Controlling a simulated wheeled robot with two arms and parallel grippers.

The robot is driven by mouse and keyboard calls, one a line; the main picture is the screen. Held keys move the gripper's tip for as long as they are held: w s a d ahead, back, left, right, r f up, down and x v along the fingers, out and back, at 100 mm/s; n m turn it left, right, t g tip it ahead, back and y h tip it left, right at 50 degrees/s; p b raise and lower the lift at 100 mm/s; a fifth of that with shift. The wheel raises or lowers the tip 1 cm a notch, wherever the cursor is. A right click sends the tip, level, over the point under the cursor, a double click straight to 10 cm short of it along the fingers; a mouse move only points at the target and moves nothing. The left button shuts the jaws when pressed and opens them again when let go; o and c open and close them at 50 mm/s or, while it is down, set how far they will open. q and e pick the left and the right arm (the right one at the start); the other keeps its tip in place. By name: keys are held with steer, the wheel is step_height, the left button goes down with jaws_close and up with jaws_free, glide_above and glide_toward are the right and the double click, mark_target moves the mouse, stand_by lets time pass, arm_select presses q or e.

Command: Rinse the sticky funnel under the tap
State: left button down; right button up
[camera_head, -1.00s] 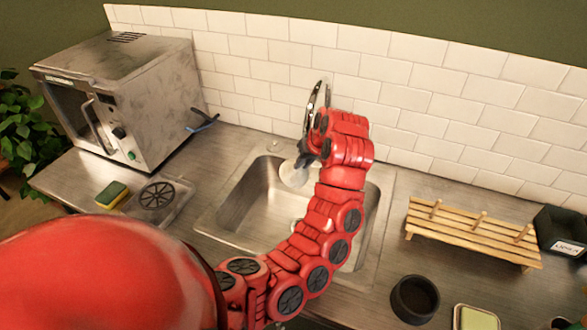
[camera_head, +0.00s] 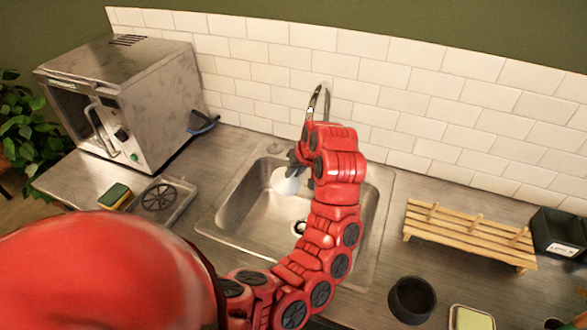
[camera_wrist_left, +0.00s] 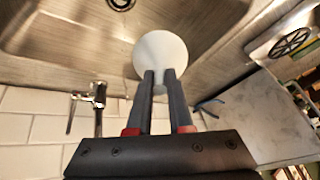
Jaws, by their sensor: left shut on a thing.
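The white funnel (camera_head: 287,183) is held over the sink (camera_head: 250,217), near its back edge; it also shows as a pale round shape in the left wrist view (camera_wrist_left: 160,58). My left gripper (camera_wrist_left: 160,78) is shut on the funnel's narrow end. In the head view the left gripper (camera_head: 297,166) is partly hidden by my red arm. The tap (camera_head: 318,102) rises behind my arm, and its lower part is hidden; in the left wrist view the tap (camera_wrist_left: 98,95) stands to the left of the funnel. I cannot make out running water. My right gripper does not show.
A metal oven (camera_head: 125,100) stands at the back left, with a sponge (camera_head: 114,196) and a drain tray (camera_head: 162,198) in front. A wooden rack (camera_head: 470,236), a black bin (camera_head: 560,235) and a dark cup (camera_head: 412,298) are right of the sink.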

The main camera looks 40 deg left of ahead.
arm_select(q)
steer(key=shift+s+d+p, duration=0.15)
steer(key=shift+s+p, duration=1.5)
steer(key=shift+s, duration=0.85)
steer(key=shift+r, duration=0.1)
steer(key=s+r+p, duration=0.4)
steer(key=s+p, duration=0.1)
steer(key=p, duration=0.2)
steer(key=shift+d, duration=0.2)
steer(key=shift+w, duration=0.1)
